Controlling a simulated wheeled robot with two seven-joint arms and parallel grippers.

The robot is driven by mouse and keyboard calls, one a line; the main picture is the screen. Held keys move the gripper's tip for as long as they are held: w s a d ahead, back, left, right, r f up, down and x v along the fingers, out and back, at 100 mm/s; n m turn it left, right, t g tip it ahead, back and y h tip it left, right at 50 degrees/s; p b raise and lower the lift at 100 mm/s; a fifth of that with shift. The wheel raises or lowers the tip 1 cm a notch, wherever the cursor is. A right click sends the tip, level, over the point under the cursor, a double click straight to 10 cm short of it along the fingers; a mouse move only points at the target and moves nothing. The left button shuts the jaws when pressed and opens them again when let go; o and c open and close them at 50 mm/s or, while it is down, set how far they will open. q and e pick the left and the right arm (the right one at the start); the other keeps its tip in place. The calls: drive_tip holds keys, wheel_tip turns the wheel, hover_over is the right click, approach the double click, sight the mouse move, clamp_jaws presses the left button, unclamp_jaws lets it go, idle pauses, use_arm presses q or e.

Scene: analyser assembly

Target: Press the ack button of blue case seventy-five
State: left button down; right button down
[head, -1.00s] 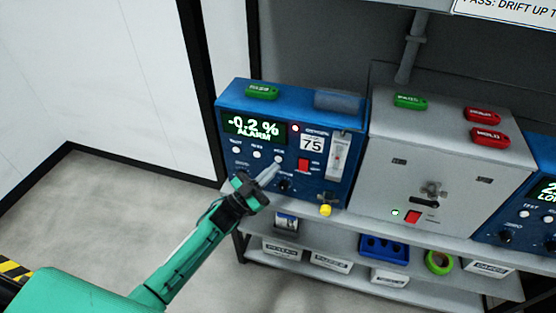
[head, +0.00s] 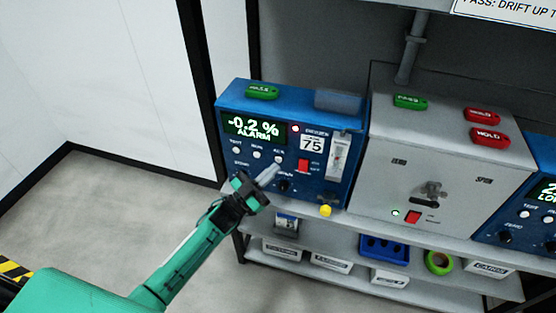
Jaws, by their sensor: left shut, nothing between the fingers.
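Blue case seventy-five (head: 325,189) stands on the upper shelf at the left. Its green display reads "-0.2 % ALARM" and a red lamp glows beside the display. A row of small white buttons sits under the display. The rightmost, the ack button (head: 278,159), shows below its small label. My left gripper (head: 272,172) is shut and empty. Its fingertips point at the panel just below the ack button and look slightly apart from it; the exact gap cannot be told. My right gripper is not in view.
A grey case (head: 445,180) with a knob and red switch stands right of the blue case. Another blue case (head: 538,192) is at the right edge. Green and red tags lie on top of the cases. A lower shelf holds labelled boxes, a blue rack (head: 383,248) and green tape (head: 438,262).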

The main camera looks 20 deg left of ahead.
use_arm(q)
drive_tip(key=shift+w, duration=0.15)
idle(0.6)
drive_tip(key=shift+w, duration=0.3)
drive_tip(key=shift+w+b, duration=0.4)
drive_tip(key=shift+b, duration=0.05)
idle(0.5)
drive_tip(key=shift+s, duration=0.2)
drive_tip(key=shift+s+p, duration=0.4)
drive_tip(key=shift+s, duration=0.3)
drive_tip(key=s+p, duration=0.2)
drive_tip(key=s, duration=0.3)
drive_tip(key=shift+a, duration=0.1)
